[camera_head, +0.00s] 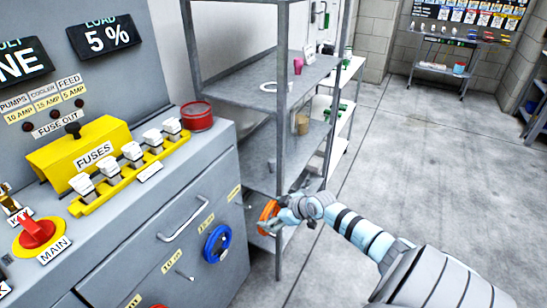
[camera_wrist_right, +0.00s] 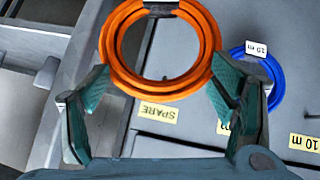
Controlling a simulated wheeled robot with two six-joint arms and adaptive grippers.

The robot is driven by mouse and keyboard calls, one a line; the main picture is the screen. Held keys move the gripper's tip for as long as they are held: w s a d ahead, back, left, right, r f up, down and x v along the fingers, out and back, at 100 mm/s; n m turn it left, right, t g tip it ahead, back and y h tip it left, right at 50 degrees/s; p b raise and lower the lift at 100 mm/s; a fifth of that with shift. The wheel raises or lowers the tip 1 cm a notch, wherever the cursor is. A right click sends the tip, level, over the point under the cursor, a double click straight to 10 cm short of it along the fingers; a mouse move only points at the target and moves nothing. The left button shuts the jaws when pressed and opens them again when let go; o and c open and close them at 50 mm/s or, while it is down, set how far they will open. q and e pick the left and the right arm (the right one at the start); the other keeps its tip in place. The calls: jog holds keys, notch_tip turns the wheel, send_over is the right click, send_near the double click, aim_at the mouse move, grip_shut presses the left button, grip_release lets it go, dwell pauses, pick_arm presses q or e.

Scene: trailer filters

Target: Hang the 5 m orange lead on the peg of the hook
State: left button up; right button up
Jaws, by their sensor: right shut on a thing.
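The orange lead (camera_head: 267,216) is a round coil held at the right side of the grey cabinet front, in front of the shelf post. My right gripper (camera_head: 284,213) is shut on it. A bare peg (camera_head: 184,274) sticks out of the cabinet front near a yellow label, at the lower left. A small dark fitting (camera_head: 248,206) near the SPARE label is too small to make out. My left gripper is not in view.
A blue coiled lead (camera_head: 217,244) hangs on the cabinet front, left of the orange one. A metal handle (camera_head: 184,220) sticks out nearby. A red round tin (camera_head: 197,117) stands on the cabinet top. The grey shelf rack (camera_head: 262,92) is close on the right; open floor lies beyond.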

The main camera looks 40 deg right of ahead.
aim_at(267, 209)
jog(key=shift+w+a+f+b, duration=0.1)
jog(key=shift+w+a+b, duration=0.2)
jog(key=shift+w+b, duration=0.4)
jog(key=shift+w+a+f+b, duration=0.1)
jog(key=shift+w+a+b, duration=0.25)
jog(key=shift+w, duration=0.65)
jog(key=shift+w+a+f+b, duration=0.1)
jog(key=shift+w+a+b, duration=0.15)
jog(key=shift+w+b, duration=0.55)
jog(key=shift+w+a+f+b, duration=0.1)
jog(key=shift+w+a+b, duration=0.1)
jog(key=shift+w+b, duration=0.6)
jog(key=shift+w+a+f+b, duration=0.1)
jog(key=shift+w+a+b, duration=0.15)
jog(key=shift+w+b, duration=0.55)
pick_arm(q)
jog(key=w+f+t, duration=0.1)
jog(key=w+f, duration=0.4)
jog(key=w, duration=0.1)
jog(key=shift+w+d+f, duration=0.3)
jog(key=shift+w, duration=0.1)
pick_arm(e)
jog(key=shift+w+a+f, duration=0.15)
jog(key=shift+w+f, duration=0.3)
jog(key=shift+w, duration=0.35)
jog(key=o, duration=1.8)
jog(key=shift+c, duration=0.2)
